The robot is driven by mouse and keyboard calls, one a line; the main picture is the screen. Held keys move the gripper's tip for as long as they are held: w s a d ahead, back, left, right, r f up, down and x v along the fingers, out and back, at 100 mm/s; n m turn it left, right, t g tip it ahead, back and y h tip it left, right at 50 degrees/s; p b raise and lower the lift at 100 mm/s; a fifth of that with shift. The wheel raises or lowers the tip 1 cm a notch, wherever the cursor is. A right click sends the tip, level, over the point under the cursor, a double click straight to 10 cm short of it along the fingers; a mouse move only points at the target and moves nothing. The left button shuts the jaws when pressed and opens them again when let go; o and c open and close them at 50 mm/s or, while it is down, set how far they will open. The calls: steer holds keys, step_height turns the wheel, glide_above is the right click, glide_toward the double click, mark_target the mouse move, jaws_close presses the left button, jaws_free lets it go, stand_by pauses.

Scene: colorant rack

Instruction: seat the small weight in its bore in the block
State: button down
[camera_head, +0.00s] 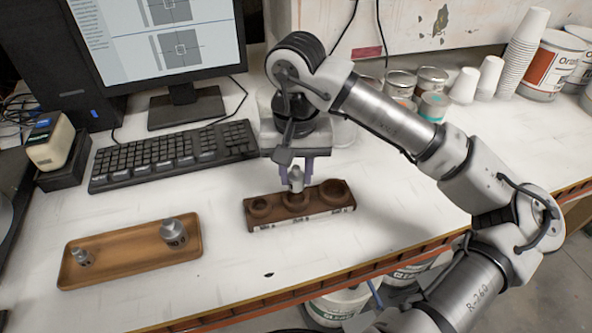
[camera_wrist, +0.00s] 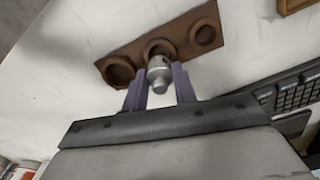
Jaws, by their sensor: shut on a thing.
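The brown block (camera_head: 277,221) stands on the bench with three round bores, small at left, middle-sized in the centre, large at right in the head view. My gripper (camera_head: 297,178) is shut on a grey metal weight (camera_wrist: 159,74), held upright at the centre bore. I cannot tell how far, if at all, its lower end is inside. The smallest weight visible (camera_head: 82,258) stands at the left end of the wooden tray (camera_head: 128,257). A large weight (camera_head: 173,233) stands at the tray's right end. The held weight looks middle-sized. The left small bore (camera_head: 260,206) looks empty.
A keyboard (camera_head: 175,155) and monitor stand behind the tray. Paint tins (camera_head: 432,84) and paper cups (camera_head: 490,76) are at the back right. The bench is clear between tray and block and to the block's right. Its front edge is close below.

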mark_target(296, 186)
steer(key=shift+f+b, duration=0.75)
steer(key=shift+f, duration=0.25)
steer(key=shift+b, duration=1.2)
stand_by(1.0)
steer(key=shift+f+b, duration=1.15)
steer(key=shift+b, duration=0.05)
steer(key=c, duration=1)
jaws_free()
steer(key=shift+c, duration=0.2)
steer(key=shift+r, duration=0.1)
step_height(296, 186, up, 14)
steer(key=shift+f, duration=0.15)
